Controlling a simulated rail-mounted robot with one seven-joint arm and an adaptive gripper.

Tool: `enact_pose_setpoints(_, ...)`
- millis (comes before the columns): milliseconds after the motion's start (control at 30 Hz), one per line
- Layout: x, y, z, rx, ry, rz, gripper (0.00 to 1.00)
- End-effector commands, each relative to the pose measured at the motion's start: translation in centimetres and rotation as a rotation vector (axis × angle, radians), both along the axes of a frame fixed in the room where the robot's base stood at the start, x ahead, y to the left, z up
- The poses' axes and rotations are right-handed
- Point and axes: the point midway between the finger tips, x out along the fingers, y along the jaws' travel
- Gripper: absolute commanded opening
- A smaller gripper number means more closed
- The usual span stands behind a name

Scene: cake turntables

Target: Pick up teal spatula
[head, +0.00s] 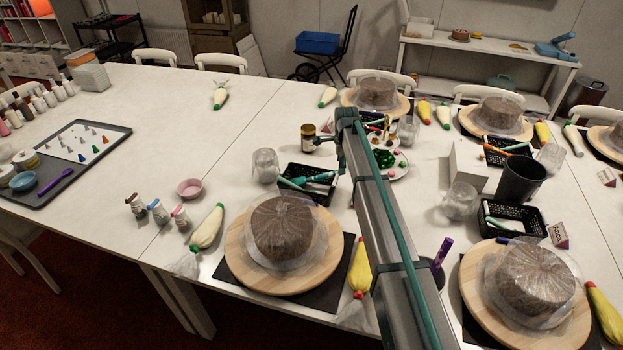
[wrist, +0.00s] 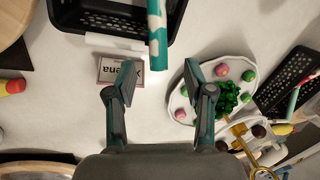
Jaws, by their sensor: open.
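A black basket (head: 310,199) stands behind the nearest left cake in the head view and holds tools with teal handles (head: 293,183). It also shows at the top of the wrist view (wrist: 75,12). A teal bar with white patches (wrist: 158,38) crosses the basket's edge there; it looks like the teal spatula, but its far end is out of frame. My gripper (wrist: 160,80) is open and empty, with the bar's near end just ahead of the space between its fingers. In the head view my gripper (head: 335,150) hangs beside the basket, partly hidden by my arm.
A name card (wrist: 119,70) lies by the left finger. A white plate (wrist: 178,101) with a green bow and small balls lies by the right finger. A clear cup (head: 264,166) and a dark jar (head: 308,137) stand near the basket. Cakes on turntables (head: 243,262) stand around.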

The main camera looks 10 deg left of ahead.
Motion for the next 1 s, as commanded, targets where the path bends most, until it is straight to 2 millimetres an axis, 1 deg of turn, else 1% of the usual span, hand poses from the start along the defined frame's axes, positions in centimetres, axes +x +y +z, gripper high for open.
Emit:
enact_pose_setpoints(67, 0.0, -0.2, -0.6, 0.0, 0.002, 0.0, 0.53)
enact_pose_setpoints(200, 0.4, -0.2, -2.5, 0.0, 0.002, 0.0, 0.53)
enact_pose_setpoints(300, 0.5, -0.1, -3.4, 0.0, 0.001, 0.0, 0.53)
enact_pose_setpoints(533, 0.5, -0.1, -3.6, 0.0, 0.0, 0.0, 0.53)
enact_pose_setpoints(567, 0.5, -0.1, -3.6, 0.0, 0.0, 0.0, 0.49)
enact_pose_setpoints(800, 0.5, -0.1, -3.6, 0.0, 0.0, 0.0, 0.09)
enact_pose_setpoints(867, 0.5, -0.1, -3.6, 0.0, 0.0, 0.0, 0.0)
enact_pose_setpoints(1000, 0.5, -0.1, -3.6, 0.0, 0.0, 0.0, 0.0)
